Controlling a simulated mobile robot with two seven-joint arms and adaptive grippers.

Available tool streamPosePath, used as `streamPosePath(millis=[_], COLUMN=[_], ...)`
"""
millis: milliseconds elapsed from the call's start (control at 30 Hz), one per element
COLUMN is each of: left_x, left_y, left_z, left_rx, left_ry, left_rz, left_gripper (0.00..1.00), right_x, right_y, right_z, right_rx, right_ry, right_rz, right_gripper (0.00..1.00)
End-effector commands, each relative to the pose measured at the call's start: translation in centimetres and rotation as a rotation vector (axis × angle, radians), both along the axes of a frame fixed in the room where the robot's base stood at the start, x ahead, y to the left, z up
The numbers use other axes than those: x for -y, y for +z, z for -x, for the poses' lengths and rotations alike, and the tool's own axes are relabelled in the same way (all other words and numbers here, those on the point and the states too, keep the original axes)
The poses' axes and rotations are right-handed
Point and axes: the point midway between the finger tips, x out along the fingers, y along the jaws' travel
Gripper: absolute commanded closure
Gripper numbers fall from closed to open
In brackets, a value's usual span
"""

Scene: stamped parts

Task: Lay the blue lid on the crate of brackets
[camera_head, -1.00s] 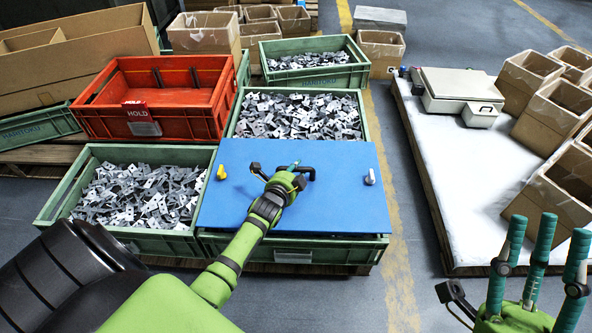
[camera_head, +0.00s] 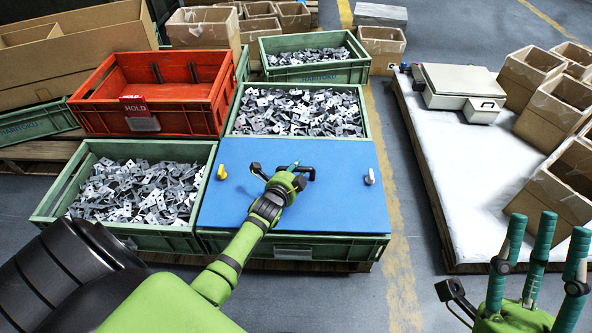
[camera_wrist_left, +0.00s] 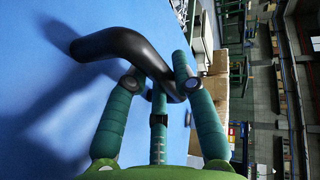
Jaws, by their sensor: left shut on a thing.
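The blue lid (camera_head: 335,205) lies flat over the front middle green crate (camera_head: 345,250), covering its top and hiding whatever is inside. I cannot tell whether its whole edge touches the rim. My left gripper (camera_head: 290,176) is shut on the lid's black handle (camera_head: 309,173). In the left wrist view the fingers close around the curved handle (camera_wrist_left: 125,45), with the blue lid (camera_wrist_left: 45,120) behind it. A yellow knob and a grey knob sit on the lid's left and right. My right gripper (camera_head: 545,235) is empty at the lower right, fingers up and spread.
Open green crates of metal brackets stand left (camera_head: 75,202) and behind (camera_head: 232,118) the lid. A red crate marked HOLD (camera_head: 185,122) stands at the back left. Floor between is clear.

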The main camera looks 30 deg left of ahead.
Motion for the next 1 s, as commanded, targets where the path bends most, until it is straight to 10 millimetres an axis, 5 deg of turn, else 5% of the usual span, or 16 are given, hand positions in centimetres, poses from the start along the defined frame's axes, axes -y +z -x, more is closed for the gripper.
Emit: streamPosePath(millis=[667, 700, 733, 1000], left_x=[0.0, 0.0, 0.0, 0.0], left_y=[-1.3, -1.2, -1.2, -1.8], left_z=[-0.2, -0.2, -0.2, 0.1], left_rx=[0.008, 0.009, 0.009, -0.006], left_ry=[-0.001, -0.001, -0.001, 0.001], left_rz=[-0.001, -0.001, -0.001, 0.002], left_gripper=[1.00, 0.62, 0.51, 0.47], right_x=[0.0, 0.0, 0.0, 0.0], right_y=[-1.3, -1.2, -1.2, -1.2], right_z=[0.0, 0.0, 0.0, 0.0], right_rx=[0.000, 0.000, 0.000, 0.000], right_ry=[0.000, 0.000, 0.000, 0.000], right_rz=[0.000, 0.000, 0.000, 0.000], right_gripper=[0.60, 0.60, 0.60, 0.60])
